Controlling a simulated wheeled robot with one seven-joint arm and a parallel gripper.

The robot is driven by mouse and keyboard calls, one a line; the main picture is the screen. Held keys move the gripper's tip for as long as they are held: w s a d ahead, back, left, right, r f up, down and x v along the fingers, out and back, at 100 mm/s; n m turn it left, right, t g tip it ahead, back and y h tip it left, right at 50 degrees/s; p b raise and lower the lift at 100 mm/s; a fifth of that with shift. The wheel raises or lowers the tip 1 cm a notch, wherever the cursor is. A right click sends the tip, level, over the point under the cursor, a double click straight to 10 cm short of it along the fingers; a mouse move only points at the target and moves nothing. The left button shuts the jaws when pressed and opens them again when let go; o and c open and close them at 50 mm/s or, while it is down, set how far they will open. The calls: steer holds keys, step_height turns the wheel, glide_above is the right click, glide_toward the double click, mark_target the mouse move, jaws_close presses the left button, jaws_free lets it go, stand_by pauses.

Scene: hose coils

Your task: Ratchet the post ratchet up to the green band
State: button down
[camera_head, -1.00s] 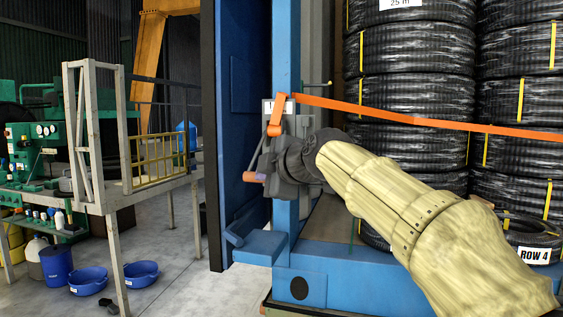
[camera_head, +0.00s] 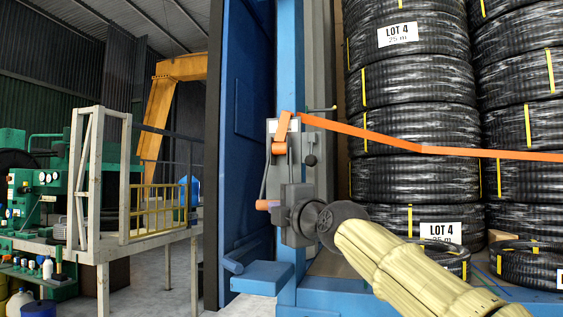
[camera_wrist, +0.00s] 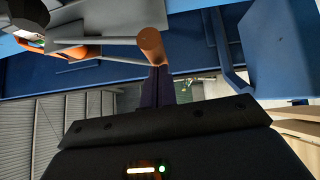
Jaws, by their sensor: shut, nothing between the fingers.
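The post ratchet (camera_head: 277,150) is a grey unit on the blue post, with an orange strap (camera_head: 420,148) running right from it. Its lever ends in an orange grip (camera_head: 264,204), low and to the left of the post. In the wrist view this grip (camera_wrist: 150,45) is large, at the end of a grey rod. My gripper (camera_wrist: 157,88) is shut and empty, its dark fingertips just below the grip in the picture; whether they touch it I cannot tell. In the head view my wrist covers the post's lower part. I cannot make out a green band clearly.
The blue post (camera_head: 290,60) stands beside a dark blue panel (camera_head: 240,120). Stacks of black hose coils (camera_head: 412,120) fill the right, crossed by the strap. A blue ledge (camera_head: 258,278) juts out below the ratchet. A platform with railings (camera_head: 150,240) stands at left.

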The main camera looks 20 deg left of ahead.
steer(key=shift+w+a+f+b, duration=0.1)
steer(key=shift+w+f+b, duration=0.25)
steer(key=shift+w, duration=0.25)
steer(key=shift+w+a+f+b, duration=0.1)
steer(key=shift+w+f+b, duration=0.15)
steer(key=shift+w, duration=0.3)
steer(key=shift+d, duration=0.1)
steer(key=s+d+f+b, duration=0.2)
steer(key=s+d+b, duration=0.6)
steer(key=s+b, duration=0.2)
stand_by(0.5)
